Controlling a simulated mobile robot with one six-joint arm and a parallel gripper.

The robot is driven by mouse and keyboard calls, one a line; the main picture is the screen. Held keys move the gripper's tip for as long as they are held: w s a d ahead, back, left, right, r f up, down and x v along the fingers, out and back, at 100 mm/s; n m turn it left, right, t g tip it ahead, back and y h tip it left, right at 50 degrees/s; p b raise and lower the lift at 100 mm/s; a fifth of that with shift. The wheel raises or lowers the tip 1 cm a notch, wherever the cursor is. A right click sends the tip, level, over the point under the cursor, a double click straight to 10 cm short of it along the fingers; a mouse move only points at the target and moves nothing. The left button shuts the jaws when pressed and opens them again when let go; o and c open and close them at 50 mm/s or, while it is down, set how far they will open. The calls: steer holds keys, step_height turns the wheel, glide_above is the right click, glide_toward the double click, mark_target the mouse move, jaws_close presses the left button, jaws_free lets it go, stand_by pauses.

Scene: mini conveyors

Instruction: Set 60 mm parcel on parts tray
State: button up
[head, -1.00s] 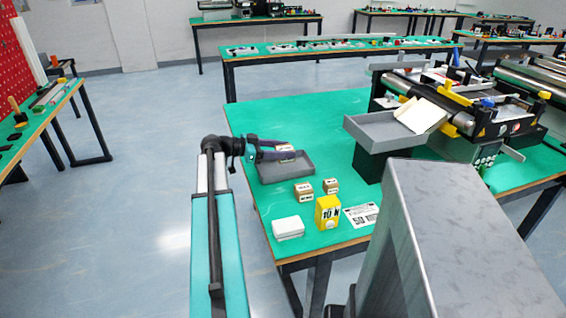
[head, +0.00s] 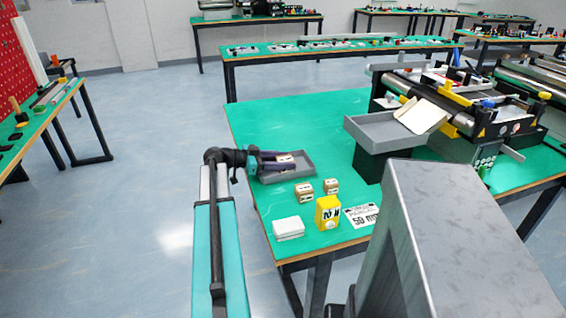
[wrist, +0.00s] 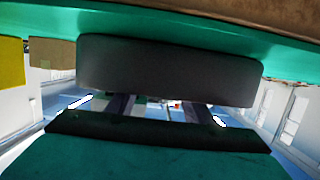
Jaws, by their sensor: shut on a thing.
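The grey parts tray (head: 305,172) lies near the left edge of the green table. My gripper (head: 287,159) reaches over the tray's left side and is shut on a small brown parcel (head: 285,157). The parcel is within the tray's outline, low down; whether it touches the floor is unclear. Two more brown parcels, a nearer one (head: 304,192) and a smaller one (head: 331,186), stand in front of the tray. In the wrist view a dark grey wall, seemingly the tray's (wrist: 170,68), hides the fingertips and the held parcel.
A yellow box (head: 327,212), a white box (head: 288,228) and a printed card (head: 362,215) are at the table's front. A grey chute (head: 385,133) and conveyor (head: 470,100) stand to the right. The green table (head: 290,115) is clear behind the tray.

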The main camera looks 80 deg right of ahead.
steer(key=shift+f, duration=0.15)
steer(key=o, duration=1.1)
steer(key=b+v, duration=0.1)
steer(key=v, duration=1.1)
steer(key=shift+b, duration=0.3)
steer(key=shift+w, duration=0.1)
